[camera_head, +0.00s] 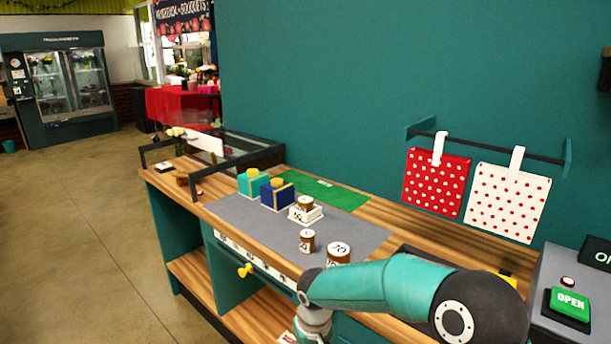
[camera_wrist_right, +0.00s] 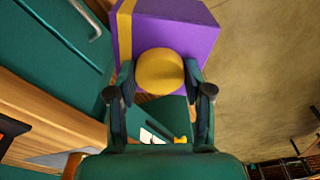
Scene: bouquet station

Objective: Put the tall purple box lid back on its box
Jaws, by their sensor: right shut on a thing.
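A purple box-shaped piece (camera_wrist_right: 178,30) with a yellow band down one side fills the top of the right wrist view. A round yellow knob (camera_wrist_right: 160,72) sits on its near face. My right gripper (camera_wrist_right: 160,88) has its two dark fingers closed on either side of this knob. Whether the purple piece is the lid alone or has a box beneath it, I cannot tell. No purple box shows in the head view. There my right arm crosses the bottom right, and its gripper is out of the frame. My left gripper is in neither view.
The wooden counter carries a grey mat (camera_head: 240,222), a teal box (camera_head: 252,182), a dark blue box (camera_head: 277,194) and several small round weights. A black-framed glass tray (camera_head: 252,148) stands at the far end. A grey machine with a green OPEN button (camera_head: 570,303) stands at right.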

